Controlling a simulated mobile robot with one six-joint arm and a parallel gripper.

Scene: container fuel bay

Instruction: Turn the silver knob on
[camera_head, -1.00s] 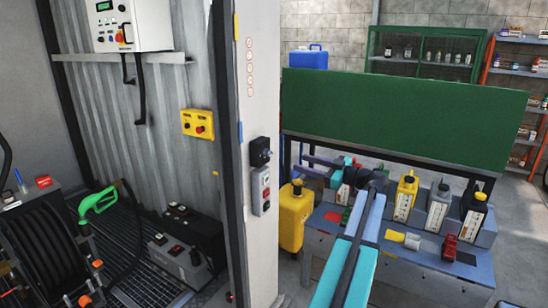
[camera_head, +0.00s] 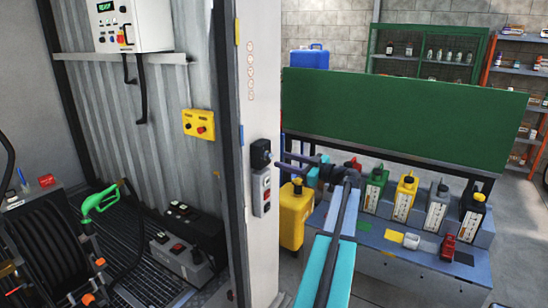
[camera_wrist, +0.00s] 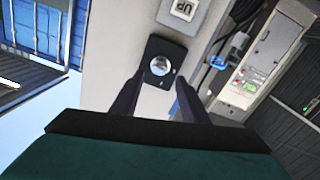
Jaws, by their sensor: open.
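The silver knob (camera_wrist: 159,65) is a round, shiny disc on a black box (camera_wrist: 163,50), in the wrist view. The same black box (camera_head: 260,152) is fixed to the right face of the pale pillar in the head view, where the knob itself cannot be made out. My gripper (camera_head: 283,163) points left at this box, close in front of it. Its two dark fingers are apart and empty; in the wrist view the gripper (camera_wrist: 159,82) has one finger on each side below the knob. I cannot tell how much gap is left, or the knob's setting.
A grey button box (camera_head: 262,190) sits just below the black box on the pillar (camera_head: 263,90). A yellow canister (camera_head: 293,215) stands beneath my gripper. A bench with several bottles (camera_head: 403,197) and a green panel (camera_head: 400,115) lie to the right.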

